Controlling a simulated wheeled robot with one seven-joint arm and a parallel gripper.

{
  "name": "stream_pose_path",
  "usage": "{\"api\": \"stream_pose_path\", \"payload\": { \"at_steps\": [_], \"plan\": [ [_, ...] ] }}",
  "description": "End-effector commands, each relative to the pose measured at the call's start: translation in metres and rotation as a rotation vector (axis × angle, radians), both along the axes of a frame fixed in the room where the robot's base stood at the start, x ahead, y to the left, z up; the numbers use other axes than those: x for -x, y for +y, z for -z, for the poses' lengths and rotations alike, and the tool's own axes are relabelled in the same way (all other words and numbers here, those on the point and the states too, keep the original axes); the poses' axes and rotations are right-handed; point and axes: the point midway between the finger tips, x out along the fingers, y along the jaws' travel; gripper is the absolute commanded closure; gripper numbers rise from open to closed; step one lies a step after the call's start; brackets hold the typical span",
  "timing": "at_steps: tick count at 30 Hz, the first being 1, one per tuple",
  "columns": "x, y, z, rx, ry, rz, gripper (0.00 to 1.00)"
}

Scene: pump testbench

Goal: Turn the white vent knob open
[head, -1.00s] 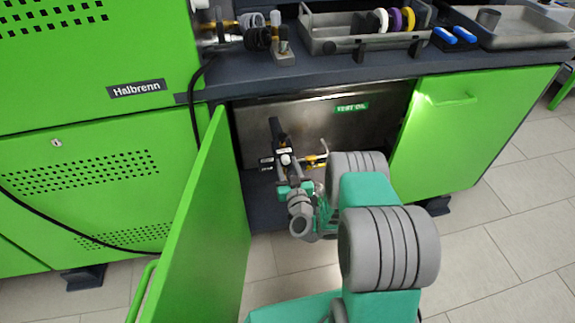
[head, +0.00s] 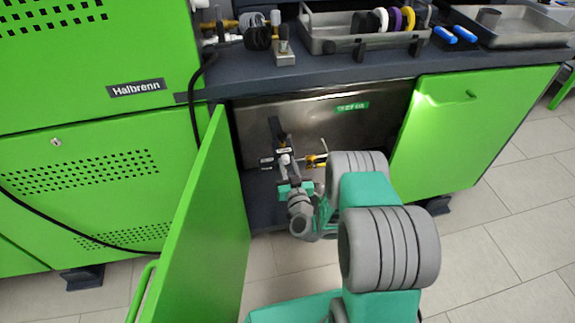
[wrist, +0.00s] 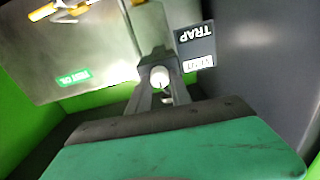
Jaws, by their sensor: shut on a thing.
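The white vent knob (wrist: 159,73) shows as a small round white cap between my fingertips in the wrist view. It sits on a dark grey fitting beside a dark plate reading "TRAP" (wrist: 196,45), with a smaller white label below. My gripper (wrist: 161,84) is shut on the knob, one finger on each side. In the head view the knob (head: 285,159) is a small white spot inside the open cabinet, just above my gripper (head: 287,174). My fingers and hand hide part of it, and its exact turn angle cannot be told.
The open green door (head: 200,220) stands close left of my arm. A yellow-handled valve (head: 315,160) is right of the knob. A steel tank (head: 340,120) labelled "TEST OIL" fills the cabinet's back. The worktop (head: 330,66) is above.

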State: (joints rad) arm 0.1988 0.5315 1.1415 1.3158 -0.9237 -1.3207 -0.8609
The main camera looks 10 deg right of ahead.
Motion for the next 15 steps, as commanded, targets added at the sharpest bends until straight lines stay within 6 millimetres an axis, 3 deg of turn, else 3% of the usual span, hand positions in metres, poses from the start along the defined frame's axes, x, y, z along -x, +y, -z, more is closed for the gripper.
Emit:
{"api": "stream_pose_path", "payload": {
  "at_steps": [15],
  "plan": [
    [-0.0001, -0.0010, 0.0012, -0.388, 0.000, 0.000, 1.00]
  ]
}}
